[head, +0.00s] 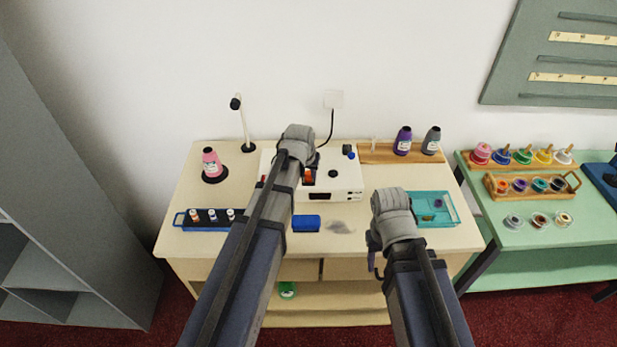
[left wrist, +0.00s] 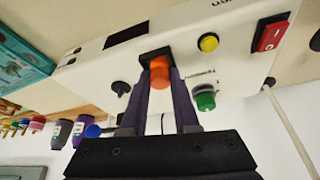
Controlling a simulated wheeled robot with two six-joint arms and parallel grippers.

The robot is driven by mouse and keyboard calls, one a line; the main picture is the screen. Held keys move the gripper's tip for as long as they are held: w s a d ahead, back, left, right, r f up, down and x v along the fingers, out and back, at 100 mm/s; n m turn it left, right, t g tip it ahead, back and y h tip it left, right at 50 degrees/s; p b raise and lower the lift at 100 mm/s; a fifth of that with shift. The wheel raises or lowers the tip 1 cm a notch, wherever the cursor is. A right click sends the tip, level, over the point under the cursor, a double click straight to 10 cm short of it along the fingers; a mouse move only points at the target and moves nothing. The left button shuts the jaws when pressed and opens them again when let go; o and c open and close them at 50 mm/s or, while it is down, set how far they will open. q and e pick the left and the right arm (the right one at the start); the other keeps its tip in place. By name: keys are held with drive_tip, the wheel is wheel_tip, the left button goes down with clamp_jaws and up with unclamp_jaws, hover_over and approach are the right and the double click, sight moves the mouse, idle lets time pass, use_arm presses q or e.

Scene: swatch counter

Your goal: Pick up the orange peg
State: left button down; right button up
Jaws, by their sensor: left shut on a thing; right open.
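The orange peg (head: 308,175) stands at the white device (head: 345,182) on the wooden counter. In the left wrist view the orange peg (left wrist: 159,73) is between the two dark fingers of my left gripper (left wrist: 162,82), which is shut on it. Its far end meets a dark square opening in the device's top face; I cannot tell how deep it sits. In the head view my left gripper (head: 311,165) is partly hidden by my left arm. My right gripper (head: 374,262) is open, low at the counter's front edge, away from the peg.
The device has a green knob (left wrist: 205,97), a yellow button (left wrist: 208,42) and a red switch (left wrist: 270,34) near the fingers. A blue block (head: 306,223), a teal tray (head: 447,221), a blue rack (head: 180,221) and a pink spool (head: 212,162) stand around on the counter.

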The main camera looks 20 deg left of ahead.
sight(308, 174)
idle(0.4)
use_arm(q)
wheel_tip(308, 174, up, 10)
drive_tip(key=p, duration=1)
use_arm(e)
wheel_tip(308, 174, up, 10)
